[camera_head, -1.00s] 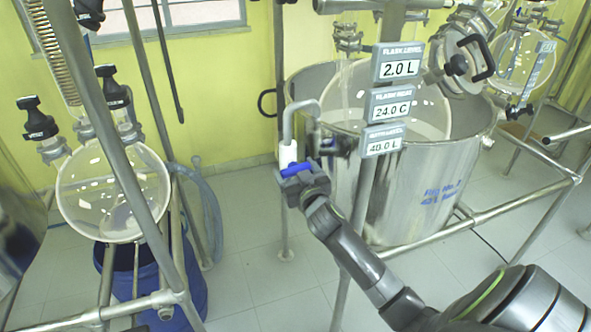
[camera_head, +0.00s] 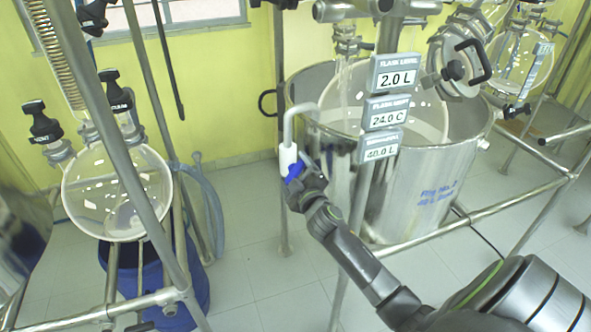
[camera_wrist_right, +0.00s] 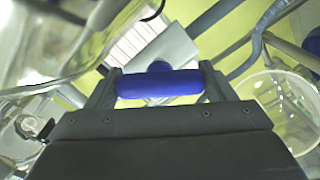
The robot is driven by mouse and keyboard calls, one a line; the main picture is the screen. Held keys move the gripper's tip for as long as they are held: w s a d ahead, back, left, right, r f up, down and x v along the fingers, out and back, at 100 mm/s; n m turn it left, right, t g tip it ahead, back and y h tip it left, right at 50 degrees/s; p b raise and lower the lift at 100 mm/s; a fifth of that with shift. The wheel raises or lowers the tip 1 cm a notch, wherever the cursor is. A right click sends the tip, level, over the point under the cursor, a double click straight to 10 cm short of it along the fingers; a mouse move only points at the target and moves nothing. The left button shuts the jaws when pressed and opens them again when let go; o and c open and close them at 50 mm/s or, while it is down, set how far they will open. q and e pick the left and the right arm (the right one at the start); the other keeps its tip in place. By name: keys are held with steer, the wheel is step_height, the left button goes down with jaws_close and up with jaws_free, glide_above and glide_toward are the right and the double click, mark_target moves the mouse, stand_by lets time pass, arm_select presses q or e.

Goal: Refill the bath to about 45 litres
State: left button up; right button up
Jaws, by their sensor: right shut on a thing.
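The bath is a large steel pot (camera_head: 415,195) with a glass flask (camera_head: 405,105) sitting in it. The lowest display on the post (camera_head: 380,147) reads 40.0 L. A grey spout pipe (camera_head: 290,122) hooks over the pot's left rim, with a white valve body (camera_head: 288,157) and a blue handle (camera_head: 295,171). My right gripper (camera_head: 303,180) is shut on the blue handle, which now looks tilted. In the right wrist view the blue handle (camera_wrist_right: 160,84) lies across between the two fingers. My left gripper is not in view.
Displays above read 2.0 L (camera_head: 397,74) and 24.0 C (camera_head: 386,111). A steel frame rail (camera_head: 480,212) runs in front of the pot. At left stand another round flask (camera_head: 115,195) and a blue drum (camera_head: 190,290). The floor between is clear.

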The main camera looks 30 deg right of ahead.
steer(key=shift+n, duration=0.6)
steer(key=o, duration=1)
steer(key=b+v, duration=0.2)
steer(key=v, duration=1.5)
steer(key=shift+s+f+b, duration=0.1)
steer(key=shift+s+b, duration=0.1)
steer(key=shift+b, duration=0.1)
